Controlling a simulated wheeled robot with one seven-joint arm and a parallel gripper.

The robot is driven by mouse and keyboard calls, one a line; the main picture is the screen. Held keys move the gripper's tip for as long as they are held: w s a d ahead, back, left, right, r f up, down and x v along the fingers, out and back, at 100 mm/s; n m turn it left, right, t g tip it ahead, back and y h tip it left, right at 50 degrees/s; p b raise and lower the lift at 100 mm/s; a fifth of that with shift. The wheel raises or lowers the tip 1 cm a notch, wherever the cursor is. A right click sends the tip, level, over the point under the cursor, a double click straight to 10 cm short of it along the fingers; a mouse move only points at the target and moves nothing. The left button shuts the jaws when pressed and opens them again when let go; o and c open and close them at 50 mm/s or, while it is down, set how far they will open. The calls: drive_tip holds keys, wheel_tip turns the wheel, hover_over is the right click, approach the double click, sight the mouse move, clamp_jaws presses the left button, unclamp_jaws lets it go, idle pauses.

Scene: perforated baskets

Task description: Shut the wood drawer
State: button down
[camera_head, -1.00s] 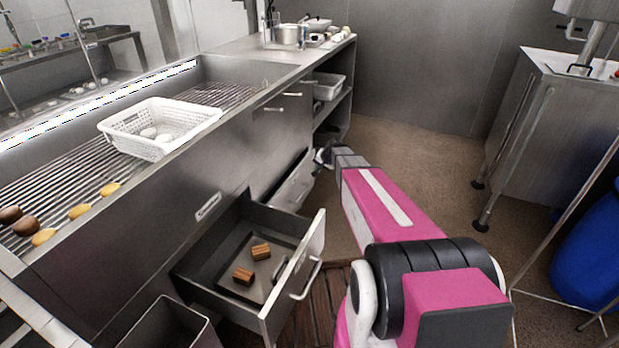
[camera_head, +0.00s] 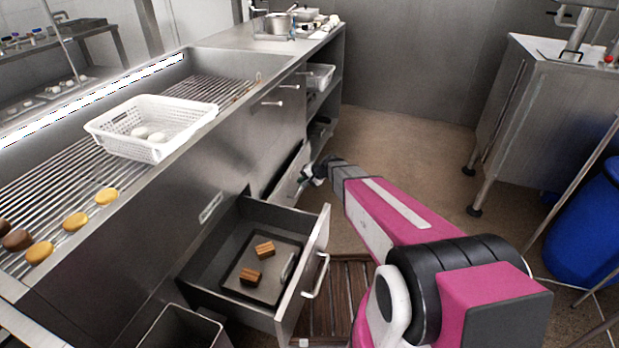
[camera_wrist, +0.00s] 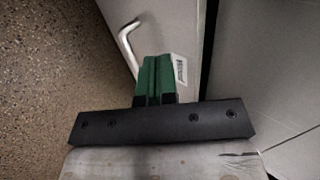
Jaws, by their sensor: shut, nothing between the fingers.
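The near drawer (camera_head: 316,262) stands well open, with two brown wood-like blocks (camera_head: 250,276) on a dark tray inside. A second drawer (camera_head: 287,187), farther along the same counter, is also out a little. My gripper (camera_head: 312,172) is at the outer side of this far drawer. In the wrist view, my shut green fingers (camera_wrist: 155,72) are empty and lie over a pale front (camera_wrist: 182,22) with a bent metal handle (camera_wrist: 128,40) and a small label. A dark gap shows beside that front. I cannot tell whether the fingertips touch it.
A white perforated basket (camera_head: 150,128) with pale round items sits on the counter's rack. An open metal bin (camera_head: 185,328) stands by the near drawer. A slatted wooden mat (camera_head: 340,300) lies on the floor. A metal cabinet (camera_head: 525,115) and a blue barrel (camera_head: 590,225) stand right.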

sight(285, 183)
drive_tip(key=shift+w+a+f, duration=0.25)
drive_tip(key=shift+w+a, duration=0.05)
drive_tip(key=shift+a, duration=0.6)
drive_tip(key=shift+w+a+f, duration=0.3)
drive_tip(key=shift+w+a, duration=0.05)
drive_tip(key=shift+a, duration=0.6)
drive_tip(key=shift+w+a+f, duration=0.25)
drive_tip(key=shift+w+a, duration=0.05)
drive_tip(key=shift+a, duration=0.6)
drive_tip(key=shift+w+a, duration=0.3)
drive_tip(key=shift+a, duration=0.45)
drive_tip(key=shift+w+a, duration=0.3)
drive_tip(key=shift+a, duration=0.45)
drive_tip(key=shift+w+a, duration=0.3)
drive_tip(key=shift+a, duration=0.45)
